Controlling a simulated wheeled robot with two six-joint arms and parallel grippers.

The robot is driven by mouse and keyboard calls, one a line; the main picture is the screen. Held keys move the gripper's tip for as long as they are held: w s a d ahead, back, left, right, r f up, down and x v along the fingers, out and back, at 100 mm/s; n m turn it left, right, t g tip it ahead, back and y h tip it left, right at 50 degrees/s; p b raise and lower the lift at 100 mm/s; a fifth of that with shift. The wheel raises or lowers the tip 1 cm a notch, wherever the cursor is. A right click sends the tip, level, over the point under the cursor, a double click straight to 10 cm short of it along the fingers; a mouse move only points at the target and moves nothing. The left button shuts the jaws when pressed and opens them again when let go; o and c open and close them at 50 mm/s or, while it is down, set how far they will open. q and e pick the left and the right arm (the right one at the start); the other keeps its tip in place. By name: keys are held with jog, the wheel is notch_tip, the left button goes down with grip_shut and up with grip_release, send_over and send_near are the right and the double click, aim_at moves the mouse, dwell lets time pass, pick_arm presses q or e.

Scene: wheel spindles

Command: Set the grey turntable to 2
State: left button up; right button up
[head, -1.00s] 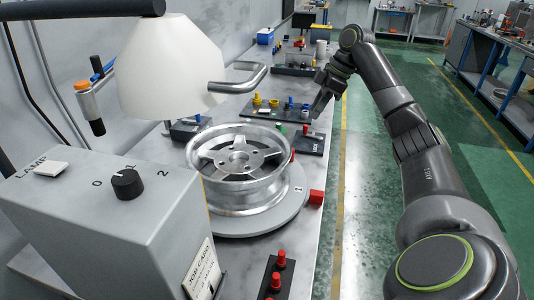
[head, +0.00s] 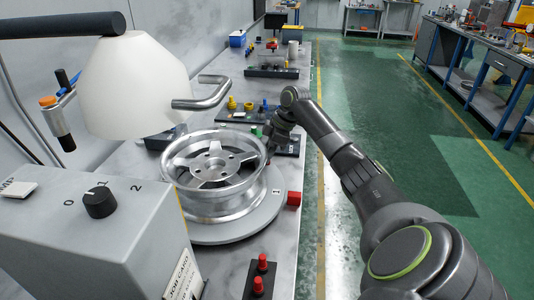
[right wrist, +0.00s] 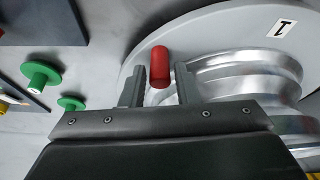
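The grey turntable (head: 235,234) is a round disc on the bench with a silver wheel (head: 185,205) on top. A label reading 1 (head: 276,192) faces a red block (head: 294,198) at its right edge. My right gripper (head: 268,150) is at the far right side of the wheel, its fingertips partly hidden. In the right wrist view, the open fingers (right wrist: 158,85) stand either side of a red peg (right wrist: 160,62) at the turntable's edge. I cannot tell whether they touch it. The label 1 also shows there (right wrist: 282,27). My left gripper is not in view.
A grey box with a black knob (head: 100,202) stands front left. A white lamp shade (head: 135,85) with a metal handle hangs above the bench. Red pegs (head: 262,263) stand on a black block in front. Green knobs (right wrist: 42,72) lie near the right gripper.

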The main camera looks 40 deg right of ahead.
jog(key=shift+w+a+f, duration=0.1)
jog(key=shift+a+f, duration=0.05)
jog(key=shift+f, duration=0.3)
grip_shut()
